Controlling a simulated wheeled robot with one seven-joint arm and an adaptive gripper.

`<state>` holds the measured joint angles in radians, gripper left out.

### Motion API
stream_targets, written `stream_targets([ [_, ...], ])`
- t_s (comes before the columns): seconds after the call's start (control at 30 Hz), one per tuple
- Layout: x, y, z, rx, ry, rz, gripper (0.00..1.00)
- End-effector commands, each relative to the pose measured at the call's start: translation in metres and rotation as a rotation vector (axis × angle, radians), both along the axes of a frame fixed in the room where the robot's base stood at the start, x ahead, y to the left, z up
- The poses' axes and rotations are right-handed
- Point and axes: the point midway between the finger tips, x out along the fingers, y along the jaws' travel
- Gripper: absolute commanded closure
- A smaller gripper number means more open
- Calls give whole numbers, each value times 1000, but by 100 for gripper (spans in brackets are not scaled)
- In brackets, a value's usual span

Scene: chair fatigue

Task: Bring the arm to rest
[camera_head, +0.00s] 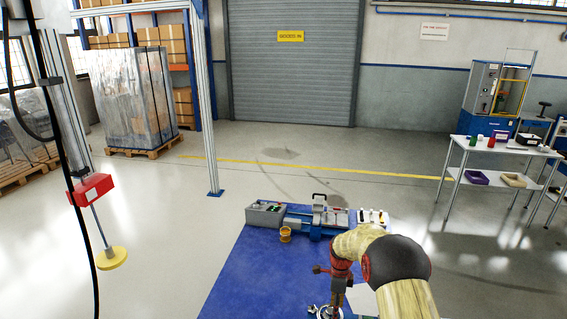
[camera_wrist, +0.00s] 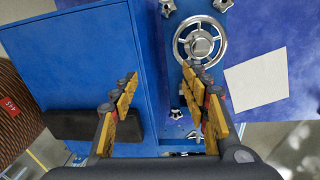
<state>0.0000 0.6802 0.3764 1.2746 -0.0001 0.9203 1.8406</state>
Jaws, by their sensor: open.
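My arm (camera_head: 400,262), yellowish with dark joints, reaches in from the bottom right in the head view and bends down over the front of a blue surface. My gripper (camera_wrist: 160,92) is open in the wrist view, its two yellow-and-dark fingers spread with nothing between them. A silver handwheel (camera_wrist: 200,42) lies beyond the right finger, with several star-shaped knobs (camera_wrist: 222,5) near it. In the head view the gripper is small and partly merged with the parts below it. I cannot tell whether it touches anything.
A blue box (camera_wrist: 85,55) with a black pad (camera_wrist: 85,125) fills the wrist view's left. A white sheet (camera_wrist: 256,80) lies right. A shelf table (camera_head: 495,147) stands right; open floor lies between.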

Motion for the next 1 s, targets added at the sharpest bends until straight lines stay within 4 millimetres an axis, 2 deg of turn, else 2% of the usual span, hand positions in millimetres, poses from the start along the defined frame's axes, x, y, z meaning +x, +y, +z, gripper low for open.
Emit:
stream_targets([
  [0.17, -40, 0, 39, 49, 14, 414, 54],
  [0.27, -65, 0, 70, 75, 8, 652, 54],
  [0.5, -137, 0, 155, 108, -37, 1182, 54],
  [0.7, -200, 0, 213, 87, -86, 1506, 54],
  [1.0, -291, 0, 273, -10, -167, 1805, 54],
])
